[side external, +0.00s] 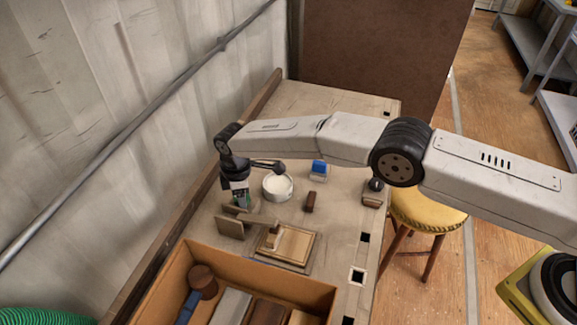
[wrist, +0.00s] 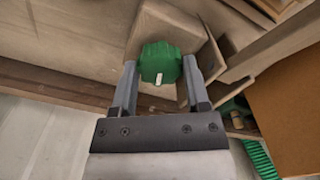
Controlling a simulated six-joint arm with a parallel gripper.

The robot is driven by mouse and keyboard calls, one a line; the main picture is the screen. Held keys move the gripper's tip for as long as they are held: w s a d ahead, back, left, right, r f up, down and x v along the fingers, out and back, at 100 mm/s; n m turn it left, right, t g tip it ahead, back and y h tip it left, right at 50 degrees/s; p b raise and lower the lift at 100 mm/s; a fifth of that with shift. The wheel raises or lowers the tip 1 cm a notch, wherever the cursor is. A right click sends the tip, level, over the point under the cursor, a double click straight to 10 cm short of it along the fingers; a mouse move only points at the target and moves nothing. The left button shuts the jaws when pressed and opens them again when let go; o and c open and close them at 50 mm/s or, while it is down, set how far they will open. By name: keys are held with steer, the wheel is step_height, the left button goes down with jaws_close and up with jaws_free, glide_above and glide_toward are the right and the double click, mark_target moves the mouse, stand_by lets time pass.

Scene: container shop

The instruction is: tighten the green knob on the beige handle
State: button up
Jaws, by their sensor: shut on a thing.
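The green knob (wrist: 160,58) has a ribbed edge and a white mark on its rim. It sits between the two fingers of my gripper (wrist: 159,66), which is shut on it from both sides. Behind the knob in the wrist view is a beige piece (wrist: 168,23), apparently the handle; the knob covers part of it. I cannot tell how far the knob is turned in.
A white round container (side external: 278,187), a blue item (side external: 319,168) and a brown block (side external: 310,202) lie to the right. An open box (side external: 178,269) with a mallet (side external: 202,279) is in front.

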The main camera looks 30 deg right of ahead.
steer(key=m, duration=0.4)
steer(key=shift+m, duration=0.4)
steer(key=m, duration=0.4)
steer(key=shift+r, duration=0.1)
steer(key=o, duration=1.3)
steer(key=shift+s+a, duration=0.1)
steer(key=shift+f, duration=0.2)
